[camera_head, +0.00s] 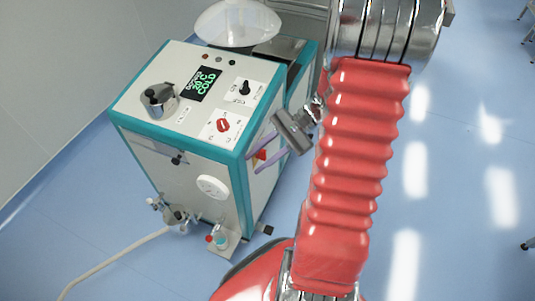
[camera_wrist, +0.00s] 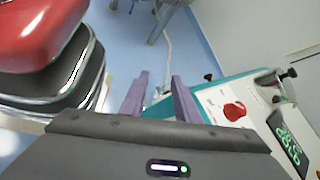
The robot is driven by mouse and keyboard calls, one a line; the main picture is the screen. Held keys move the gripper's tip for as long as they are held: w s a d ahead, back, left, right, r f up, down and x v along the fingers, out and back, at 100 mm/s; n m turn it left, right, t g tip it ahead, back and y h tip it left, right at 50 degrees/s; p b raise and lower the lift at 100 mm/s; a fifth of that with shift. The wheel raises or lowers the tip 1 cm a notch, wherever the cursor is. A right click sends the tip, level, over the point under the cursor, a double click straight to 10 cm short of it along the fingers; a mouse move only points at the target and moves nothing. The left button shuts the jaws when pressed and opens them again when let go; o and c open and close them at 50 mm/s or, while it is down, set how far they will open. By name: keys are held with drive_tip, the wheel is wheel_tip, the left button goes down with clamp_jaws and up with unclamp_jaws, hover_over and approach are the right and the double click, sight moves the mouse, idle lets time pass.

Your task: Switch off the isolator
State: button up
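The white and teal machine (camera_head: 150,143) stands at the left of the head view. A red and yellow part (camera_head: 261,155) on its right side shows partly between my purple fingers. A red rotary knob (camera_head: 223,125) sits on a white plate on the sloped top panel; it also shows in the wrist view (camera_wrist: 234,111). I cannot tell for sure which of these is the isolator. My gripper (camera_head: 251,164) is beside the machine's right side with its fingers apart, and nothing is seen held. In the wrist view the fingers (camera_wrist: 160,77) point past the machine's edge. Contact cannot be told.
The top panel has a lit display (camera_head: 203,84), a black knob (camera_head: 245,88) and a metal lidded pot (camera_head: 159,99). A clear bowl (camera_head: 238,22) is at the back. Open blue floor lies to the right.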

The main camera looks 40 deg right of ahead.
drive_tip(key=d+f+m+t+y, duration=0.2)
drive_tip(key=d+f+m+t, duration=0.35)
drive_tip(key=d+f, duration=0.2)
drive_tip(key=m+t+h, duration=0.3)
drive_tip(key=m+t, duration=0.5)
drive_tip(key=m, duration=0.1)
approach(263, 155)
drive_tip(key=d+v, duration=0.1)
drive_tip(key=v, duration=0.5)
drive_tip(key=shift+w+a+r+g, duration=0.1)
drive_tip(key=shift+a+r+g, duration=0.15)
drive_tip(key=shift+r, duration=0.4)
drive_tip(key=x, duration=1.3)
drive_tip(key=shift+w, duration=0.4)
drive_tip(key=shift+a+f, duration=0.1)
drive_tip(key=shift+c, duration=0.6)
